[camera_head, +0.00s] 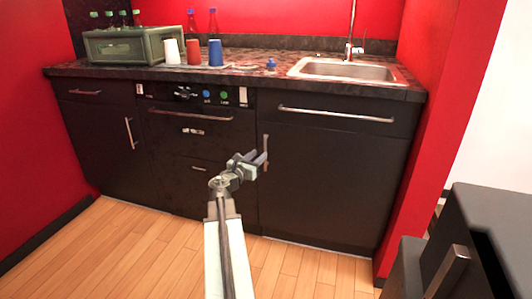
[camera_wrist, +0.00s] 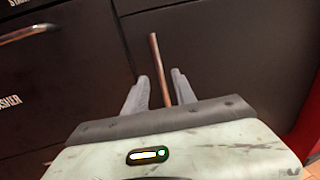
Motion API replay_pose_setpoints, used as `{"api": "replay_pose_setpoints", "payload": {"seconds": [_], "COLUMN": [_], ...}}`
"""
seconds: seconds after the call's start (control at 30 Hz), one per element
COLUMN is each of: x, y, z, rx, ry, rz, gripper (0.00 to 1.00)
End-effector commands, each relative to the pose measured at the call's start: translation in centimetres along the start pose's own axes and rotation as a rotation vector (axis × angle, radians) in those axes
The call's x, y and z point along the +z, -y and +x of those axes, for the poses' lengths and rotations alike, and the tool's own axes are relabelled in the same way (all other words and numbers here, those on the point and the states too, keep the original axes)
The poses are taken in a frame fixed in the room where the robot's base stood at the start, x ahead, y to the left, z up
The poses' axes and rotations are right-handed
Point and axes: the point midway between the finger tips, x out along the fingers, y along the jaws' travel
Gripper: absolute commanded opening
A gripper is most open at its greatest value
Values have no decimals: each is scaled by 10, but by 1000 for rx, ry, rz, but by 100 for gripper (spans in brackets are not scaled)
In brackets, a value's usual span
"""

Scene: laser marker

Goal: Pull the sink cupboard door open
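The sink cupboard door (camera_head: 325,180) is a dark panel below the sink, and it looks closed. It also shows in the wrist view (camera_wrist: 235,60). Its upright metal handle (camera_head: 265,148) is at the door's left edge. My gripper (camera_head: 258,160) is at the handle. In the wrist view, my gripper (camera_wrist: 161,76) has its two fingers apart, one on each side of the handle (camera_wrist: 158,60). A gap shows between the handle and each finger. The handle's lower end is hidden behind the gripper body.
A drawer front with a horizontal handle (camera_head: 335,115) lies above the door. The dishwasher front (camera_head: 200,130) is to the left. A dark cabinet (camera_head: 480,245) stands at the lower right. The wooden floor (camera_head: 300,272) before the door is clear apart from my arm.

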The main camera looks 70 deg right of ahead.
Motion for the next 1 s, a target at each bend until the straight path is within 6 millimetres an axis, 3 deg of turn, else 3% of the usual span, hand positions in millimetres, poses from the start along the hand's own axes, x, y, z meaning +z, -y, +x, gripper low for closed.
{"api": "replay_pose_setpoints", "payload": {"seconds": [0.2, 0.37, 0.6, 0.73, 1.0], "x": [0, 0, 0, -1, -1], "y": [-2, 0, 0, 1, 1], "z": [42, 64, 65, 65, 65], "rx": [-2, -2, -1, -1, -1], "ry": [-1, -1, -1, -1, -1], "rz": [2, 3, 3, 3, 3], "gripper": [32, 32, 32, 0, 0]}}
